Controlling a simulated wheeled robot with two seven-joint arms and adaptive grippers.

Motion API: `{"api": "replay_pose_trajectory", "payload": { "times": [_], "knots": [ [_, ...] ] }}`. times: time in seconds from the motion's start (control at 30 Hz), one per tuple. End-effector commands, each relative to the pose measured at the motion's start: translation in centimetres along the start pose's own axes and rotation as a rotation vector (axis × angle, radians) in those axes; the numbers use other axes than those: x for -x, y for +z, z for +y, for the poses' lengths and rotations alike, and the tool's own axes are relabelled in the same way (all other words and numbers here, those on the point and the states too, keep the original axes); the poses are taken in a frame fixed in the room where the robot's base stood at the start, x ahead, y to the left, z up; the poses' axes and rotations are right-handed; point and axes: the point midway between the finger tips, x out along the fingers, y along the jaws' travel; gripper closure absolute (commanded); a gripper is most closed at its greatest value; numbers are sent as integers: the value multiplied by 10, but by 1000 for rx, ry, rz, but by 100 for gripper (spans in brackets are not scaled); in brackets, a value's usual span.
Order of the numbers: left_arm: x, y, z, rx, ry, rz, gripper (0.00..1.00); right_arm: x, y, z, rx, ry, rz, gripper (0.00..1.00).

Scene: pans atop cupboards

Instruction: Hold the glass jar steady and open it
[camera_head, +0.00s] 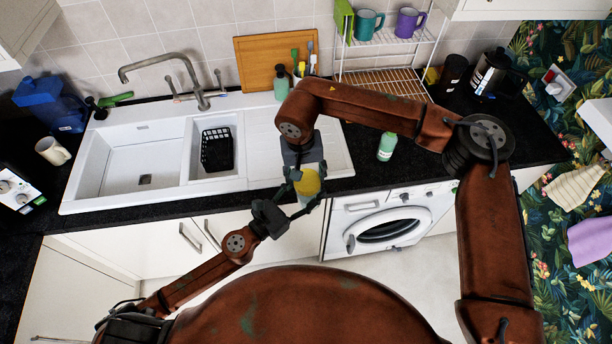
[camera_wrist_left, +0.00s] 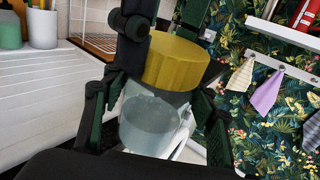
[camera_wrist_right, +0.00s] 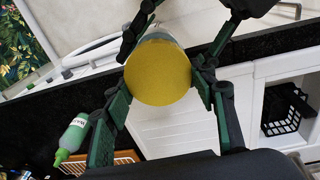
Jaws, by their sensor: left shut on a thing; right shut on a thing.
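The glass jar (camera_wrist_left: 152,122) is clear, with a wide yellow lid (camera_wrist_left: 176,62) on its top. It is held in the air in front of the counter, slightly tilted in the left wrist view. My left gripper (camera_head: 300,206) is shut on the jar's glass body, with green-padded fingers on both sides. My right gripper (camera_wrist_right: 160,76) comes from above and is shut around the yellow lid (camera_wrist_right: 158,72), which faces its camera. The lid (camera_head: 307,182) also shows between the grippers in the head view. The lid hides most of the glass in the right wrist view.
A white sink (camera_head: 128,165) with a black basket (camera_head: 217,150) is behind on the left. A green bottle (camera_head: 386,147) stands on the black counter. A washing machine (camera_head: 384,226) is below it. A wire rack (camera_head: 384,80) and kettle (camera_head: 490,72) stand farther back.

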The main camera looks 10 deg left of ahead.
Motion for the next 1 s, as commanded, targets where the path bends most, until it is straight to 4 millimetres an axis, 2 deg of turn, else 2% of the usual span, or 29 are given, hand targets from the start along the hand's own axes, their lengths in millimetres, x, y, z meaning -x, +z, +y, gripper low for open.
{"api": "replay_pose_trajectory", "payload": {
  "times": [0.43, 1.0],
  "knots": [
    [0, 1, 1, 0, 2, -1, 100, 2, 0, 0, -1, 0, -1, 77],
    [0, 1, 1, 0, 2, -1, 100, 20, 0, 0, -2, 0, -1, 77]
  ]
}}
